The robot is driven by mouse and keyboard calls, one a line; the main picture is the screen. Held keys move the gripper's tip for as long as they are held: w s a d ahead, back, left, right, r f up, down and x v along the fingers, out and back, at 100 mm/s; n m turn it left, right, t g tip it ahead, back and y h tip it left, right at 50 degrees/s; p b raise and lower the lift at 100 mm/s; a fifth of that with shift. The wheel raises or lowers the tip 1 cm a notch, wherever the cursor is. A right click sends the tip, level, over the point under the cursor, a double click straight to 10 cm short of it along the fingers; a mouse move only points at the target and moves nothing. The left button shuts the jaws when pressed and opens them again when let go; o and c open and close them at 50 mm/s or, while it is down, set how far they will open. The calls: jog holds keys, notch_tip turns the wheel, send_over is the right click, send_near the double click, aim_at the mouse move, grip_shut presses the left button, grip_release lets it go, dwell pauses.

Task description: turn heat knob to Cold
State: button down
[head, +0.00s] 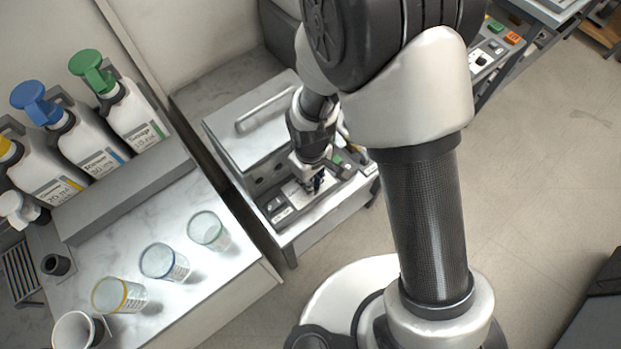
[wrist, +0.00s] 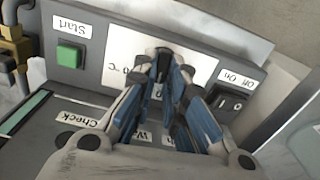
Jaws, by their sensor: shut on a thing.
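The heat knob (wrist: 163,55) is small and dark and stands on a white panel plate (wrist: 203,70) in the wrist view. My gripper (wrist: 166,76) is shut on the knob, with its blue-padded fingers coming from below in that view. The fingers hide most of the knob and part of the lettering, so I cannot read which mark it points to. A "°C" mark and part of a "W" label show beside the fingers. In the head view my gripper (head: 316,184) is at the front control panel of the metal-lidded unit (head: 225,128); the knob is hidden there.
A green Start button (wrist: 70,54) is left of the plate and an Off/On rocker switch (wrist: 233,102) is right of it. A Check label (wrist: 77,121) is nearer. In the head view, cups (head: 207,230) and pump bottles (head: 127,110) stand on the left counter.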

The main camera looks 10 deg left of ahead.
jog(key=n, duration=0.6)
jog(key=shift+s+a, duration=0.1)
jog(key=shift+s, duration=0.1)
jog(key=n, duration=0.4)
jog(key=shift+s+n, duration=0.15)
jog(key=shift+n, duration=0.25)
jog(key=c, duration=1.6)
grip_release()
jog(key=shift+c, duration=0.2)
notch_tip(320, 180, up, 12)
